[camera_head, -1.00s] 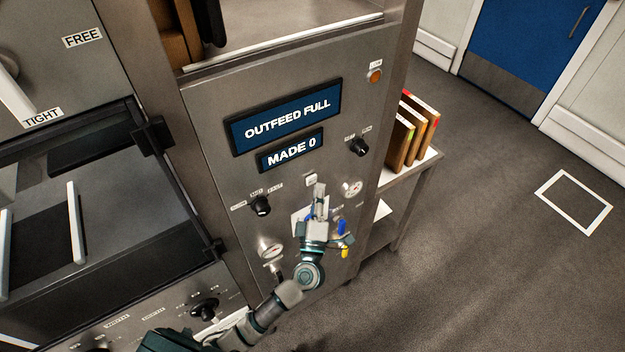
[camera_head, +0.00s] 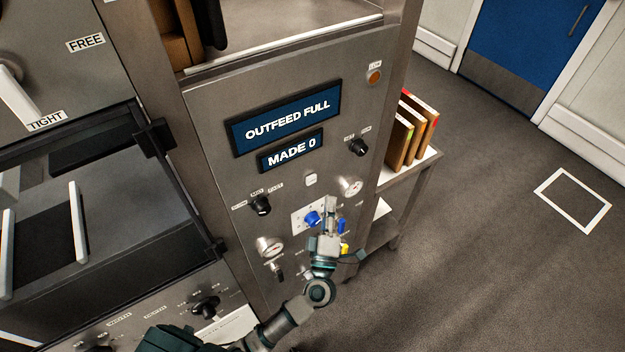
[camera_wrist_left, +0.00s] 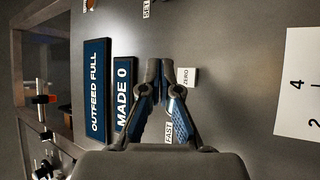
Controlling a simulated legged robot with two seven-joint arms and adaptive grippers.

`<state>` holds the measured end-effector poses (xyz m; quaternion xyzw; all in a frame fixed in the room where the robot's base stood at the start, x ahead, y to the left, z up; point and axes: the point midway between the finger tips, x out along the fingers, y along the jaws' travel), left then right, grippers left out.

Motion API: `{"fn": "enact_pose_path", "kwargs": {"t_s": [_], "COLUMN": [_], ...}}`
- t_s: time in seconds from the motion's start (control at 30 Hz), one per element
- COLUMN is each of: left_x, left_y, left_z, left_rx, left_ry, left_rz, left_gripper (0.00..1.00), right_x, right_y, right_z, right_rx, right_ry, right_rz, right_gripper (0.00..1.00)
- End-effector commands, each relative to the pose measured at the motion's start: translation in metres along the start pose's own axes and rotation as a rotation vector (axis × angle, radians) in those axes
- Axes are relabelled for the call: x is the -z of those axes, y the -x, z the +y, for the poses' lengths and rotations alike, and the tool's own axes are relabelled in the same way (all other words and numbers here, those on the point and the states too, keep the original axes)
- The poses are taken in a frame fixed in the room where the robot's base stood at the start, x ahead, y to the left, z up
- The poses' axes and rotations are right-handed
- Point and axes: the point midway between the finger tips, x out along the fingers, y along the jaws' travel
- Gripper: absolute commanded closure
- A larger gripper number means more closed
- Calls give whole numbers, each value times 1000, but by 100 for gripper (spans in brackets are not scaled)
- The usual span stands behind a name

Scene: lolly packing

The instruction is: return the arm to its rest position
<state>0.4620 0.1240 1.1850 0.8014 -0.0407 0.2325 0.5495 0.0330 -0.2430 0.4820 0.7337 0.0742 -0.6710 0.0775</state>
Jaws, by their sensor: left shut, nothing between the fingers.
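My left gripper (camera_head: 330,207) is shut and empty in front of the grey machine panel (camera_head: 228,186), at its lower right part. In the head view a blue knob (camera_head: 312,218) on a white plate shows just left of the fingers. In the left wrist view my left gripper (camera_wrist_left: 162,72) has its fingertips together, with the panel behind. The small ZERO button (camera_wrist_left: 187,77) is beside the fingertips there. Whether the fingers touch the panel cannot be told. My right gripper is in neither view.
The panel carries an OUTFEED FULL display (camera_head: 286,117), a MADE 0 display (camera_head: 291,150), black knobs (camera_head: 260,205) and gauges (camera_head: 270,246).

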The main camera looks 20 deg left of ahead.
Motion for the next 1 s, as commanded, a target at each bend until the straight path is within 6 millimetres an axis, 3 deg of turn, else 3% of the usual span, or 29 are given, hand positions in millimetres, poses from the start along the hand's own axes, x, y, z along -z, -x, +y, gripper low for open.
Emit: {"fn": "enact_pose_path", "kwargs": {"t_s": [0.47, 0.57, 0.67, 0.77, 0.87, 1.0], "left_x": [0, -7, -30, -62, -92, -118], "left_y": [0, 2, 11, 32, 67, 132], "left_z": [0, -12, -49, -111, -182, -278], "left_rx": [0, -1, -2, 8, 38, 109], "left_ry": [-1, -40, -154, -320, -483, -661], "left_rz": [-1, -17, -78, -199, -356, -590], "left_gripper": [100, 100, 100, 100, 100, 100], "right_x": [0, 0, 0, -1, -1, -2], "right_y": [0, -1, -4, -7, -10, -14], "right_z": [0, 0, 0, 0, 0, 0], "right_rx": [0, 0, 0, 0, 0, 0], "right_ry": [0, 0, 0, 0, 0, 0], "right_rz": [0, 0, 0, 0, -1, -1], "right_gripper": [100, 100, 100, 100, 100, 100]}}
